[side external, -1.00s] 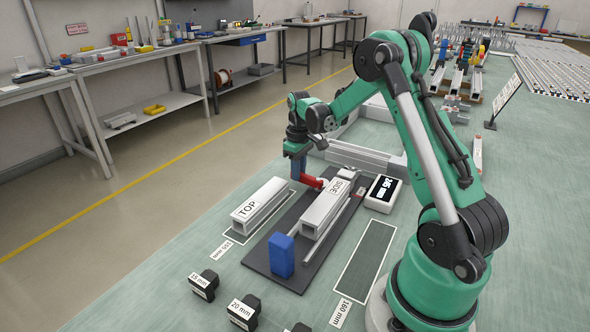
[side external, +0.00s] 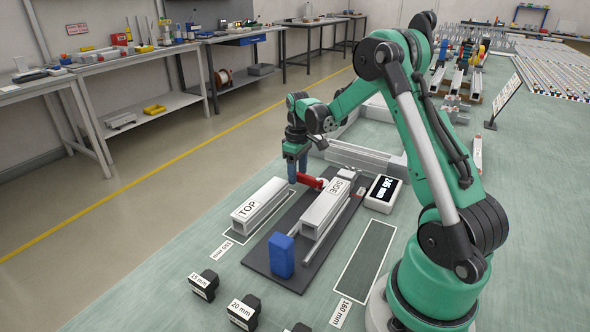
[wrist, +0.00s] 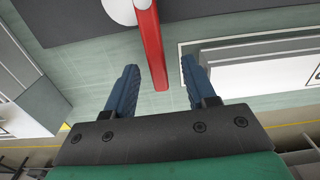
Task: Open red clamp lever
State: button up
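The red clamp lever (side external: 311,181) sticks out to the left from the far end of the clamp on the dark base plate (side external: 262,256). In the wrist view the red lever (wrist: 151,45) reaches down from a white round part (wrist: 119,10), and its free end lies between my blue fingers. My gripper (side external: 297,172) is at the lever's free end, with its fingers pointing down. In the wrist view my gripper (wrist: 159,68) is open, with a visible gap on each side of the lever. The side view does not clearly show contact.
A white profile marked SIDE (side external: 325,209) lies on the base plate behind a blue block (side external: 281,256). A profile marked TOP (side external: 259,206) lies close on the left. A display (side external: 383,194) stands at right. An empty outlined area (side external: 367,262) is in front of it.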

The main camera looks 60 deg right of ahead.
aim_at(298, 173)
jog(key=shift+r, duration=2.8)
jog(key=shift+a, duration=0.1)
jog(key=s+a+r+t, duration=0.3)
jog(key=a, duration=0.7)
jog(key=s+a+r+t, duration=0.3)
jog(key=a+t, duration=0.1)
jog(key=a, duration=0.7)
jog(key=shift+s+a, duration=0.2)
jog(key=shift+s, duration=0.15)
